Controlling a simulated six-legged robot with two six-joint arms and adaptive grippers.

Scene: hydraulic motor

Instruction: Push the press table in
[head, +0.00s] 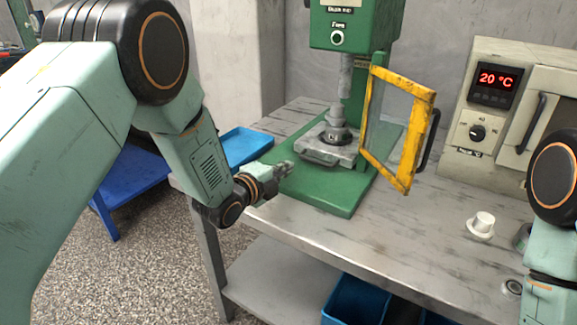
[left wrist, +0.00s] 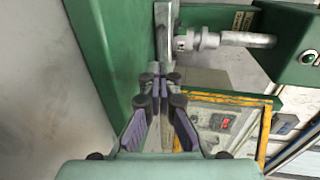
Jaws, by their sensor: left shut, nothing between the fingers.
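The press table (head: 322,152) is a grey metal plate with a front handle on the green base (head: 330,195) of the press. A grey stepped part (head: 337,128) stands upright on it, under the ram (head: 346,75). My left gripper (head: 287,168) is shut and empty, low at the front left of the table. In the left wrist view its fingertips (left wrist: 158,80) are close to the edge of the press table (left wrist: 163,40); I cannot tell whether they touch. My right gripper is out of view.
The yellow-framed guard (head: 402,185) stands open to the right of the press table. An oven (head: 485,125) reading 20 °C and a white knobbed piece (head: 482,225) are further right on the bench (head: 400,240). A blue tray (head: 245,142) is behind my left gripper.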

